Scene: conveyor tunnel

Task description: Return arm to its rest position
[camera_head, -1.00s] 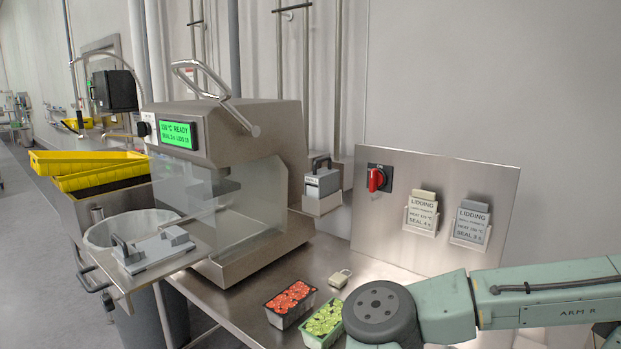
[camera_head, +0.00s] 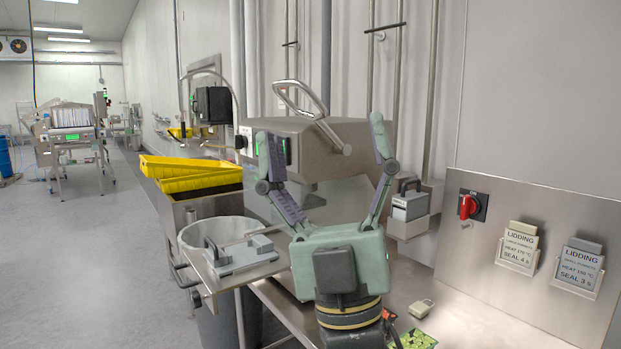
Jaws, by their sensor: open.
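My gripper (camera_head: 322,150) is raised upright in the middle of the view, its two purple-padded fingers spread wide apart with nothing between them. It stands in front of the steel sealing machine (camera_head: 352,133) and covers part of its front and green display. My wrist hides most of the food punnets; a strip of the green one (camera_head: 416,340) shows at the bottom beside it. The rest of my arm is below the frame.
A padlock (camera_head: 421,308) lies on the steel table right of my wrist. A red rotary switch (camera_head: 470,206) and lidding cards (camera_head: 518,246) are on the back panel. A grey bin (camera_head: 218,232) and yellow crates (camera_head: 190,172) stand left.

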